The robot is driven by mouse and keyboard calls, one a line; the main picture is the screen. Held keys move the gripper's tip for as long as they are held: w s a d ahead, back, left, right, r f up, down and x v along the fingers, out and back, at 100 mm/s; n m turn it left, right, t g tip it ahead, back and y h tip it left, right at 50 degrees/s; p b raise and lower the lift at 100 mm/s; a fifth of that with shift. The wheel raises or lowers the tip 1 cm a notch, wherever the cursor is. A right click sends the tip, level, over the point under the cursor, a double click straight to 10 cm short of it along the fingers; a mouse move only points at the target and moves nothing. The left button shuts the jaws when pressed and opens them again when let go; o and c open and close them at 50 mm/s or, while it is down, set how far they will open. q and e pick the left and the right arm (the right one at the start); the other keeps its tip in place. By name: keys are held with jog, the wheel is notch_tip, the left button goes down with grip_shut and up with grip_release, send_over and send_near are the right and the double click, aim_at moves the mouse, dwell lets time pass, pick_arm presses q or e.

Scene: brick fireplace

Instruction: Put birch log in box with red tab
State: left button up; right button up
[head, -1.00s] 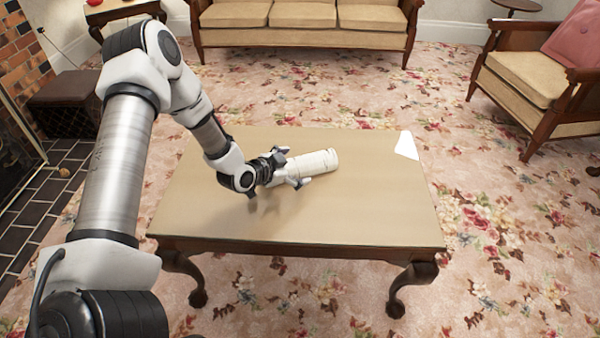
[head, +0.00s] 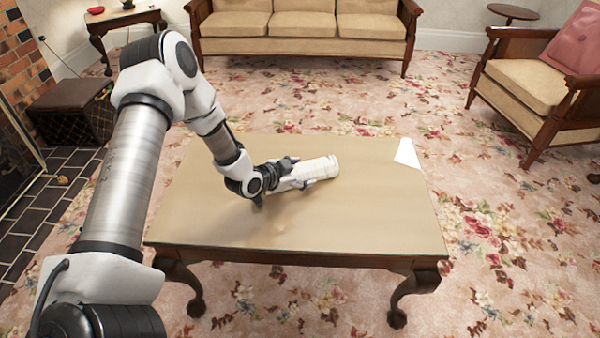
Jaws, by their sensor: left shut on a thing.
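The birch log (head: 318,168) is a pale white cylinder above the coffee table's top, pointing to the right and slightly away. My left gripper (head: 303,173) is shut on the log around its near left part, which the fingers partly hide. I cannot tell whether the log touches the table or is just above it. A dark box (head: 68,108) with a patterned front stands on the floor at the left, by the fireplace; no red tab can be made out on it. My right gripper is not in view.
The coffee table (head: 350,225) is otherwise clear apart from a white sheet (head: 407,153) at its far right corner. A sofa (head: 305,25) stands behind, an armchair (head: 545,85) at the right, a side table (head: 122,20) at the far left. Dark hearth tiles (head: 45,205) lie at the left.

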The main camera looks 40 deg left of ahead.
pick_arm(q)
jog(key=r, duration=0.1)
jog(key=r+p, duration=0.2)
jog(key=shift+s+r, duration=0.25)
jog(key=shift+r, duration=0.15)
jog(key=s+d+p, duration=0.1)
jog(key=s, duration=0.3)
jog(key=s+p, duration=0.2)
jog(key=s, duration=0.3)
jog(key=s+d+r+p, duration=0.1)
jog(key=s, duration=0.4)
jog(key=shift+s+d+r+p, duration=0.1)
jog(key=shift+s+d+p, duration=0.05)
jog(key=shift+d+p, duration=0.2)
jog(key=shift+s+d, duration=0.15)
jog(key=shift+s, duration=0.3)
jog(key=w+d+r+m+h, duration=0.1)
jog(key=w+d+r, duration=0.5)
jog(key=d+r, duration=0.25)
jog(key=w+d+r+m+h, duration=0.1)
jog(key=w+d+r, duration=0.4)
jog(key=d+r, duration=0.35)
notch_tip(320, 180, up, 12)
jog(key=s+n+y+p, duration=0.2)
jog(key=n+y+p, duration=0.2)
jog(key=p, duration=1.7)
jog(key=s+f, duration=0.4)
jog(key=f, duration=0.1)
jog(key=shift+f, duration=0.15)
